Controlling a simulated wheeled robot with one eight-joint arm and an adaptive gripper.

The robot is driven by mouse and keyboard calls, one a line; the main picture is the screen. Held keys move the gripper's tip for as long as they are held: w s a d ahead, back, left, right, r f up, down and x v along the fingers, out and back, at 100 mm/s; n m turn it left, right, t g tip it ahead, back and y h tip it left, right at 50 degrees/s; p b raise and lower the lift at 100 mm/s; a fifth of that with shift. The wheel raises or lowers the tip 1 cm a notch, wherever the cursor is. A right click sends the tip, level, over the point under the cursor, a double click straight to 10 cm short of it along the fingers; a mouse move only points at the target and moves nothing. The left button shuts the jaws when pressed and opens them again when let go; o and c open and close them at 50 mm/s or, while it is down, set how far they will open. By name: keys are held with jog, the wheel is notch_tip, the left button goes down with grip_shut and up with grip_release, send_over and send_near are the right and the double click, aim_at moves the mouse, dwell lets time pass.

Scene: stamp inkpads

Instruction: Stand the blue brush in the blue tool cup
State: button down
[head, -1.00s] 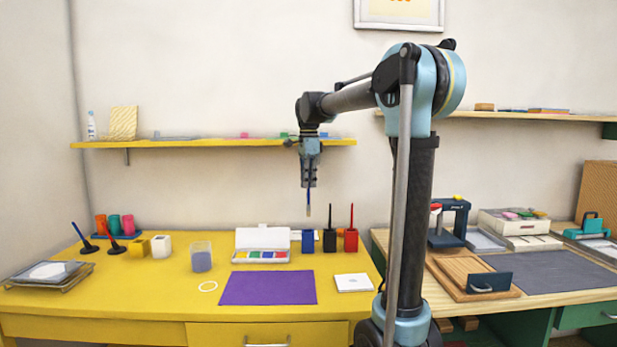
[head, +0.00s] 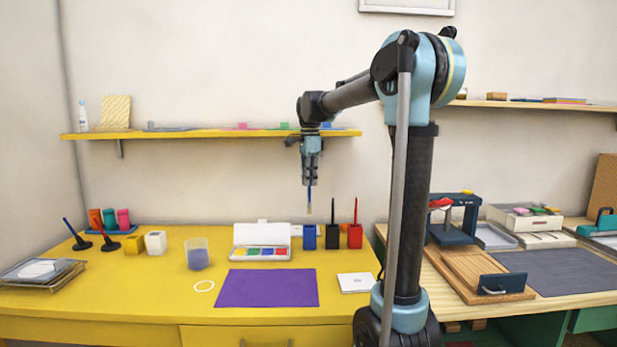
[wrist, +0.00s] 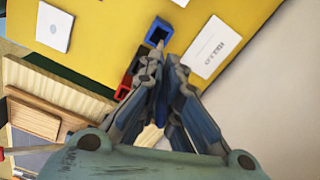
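My gripper (head: 310,181) points down over the back of the yellow table and is shut on the blue brush (head: 310,195). The brush hangs nearly upright, with its pale tip down. The blue tool cup (head: 309,240) stands on the table below the tip, with a small gap showing between them in the head view. In the wrist view the blue cup (wrist: 159,31) shows its dark opening just past the fingers (wrist: 167,66), and the brush tip overlaps its near rim. The fingers hide most of the brush there. I cannot tell whether the tip is centred.
A black cup (head: 331,239) and a red cup (head: 355,239), each with a brush, stand close to the right of the blue cup. A paint box (head: 262,252) is on its left. A yellow shelf (head: 220,134) runs along the wall behind the arm.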

aim_at(310, 202)
jog(key=shift+f, duration=4.85)
jog(key=c, duration=1.7)
grip_release()
notch_tip(310, 202, up, 12)
jog(key=shift+f, duration=0.1)
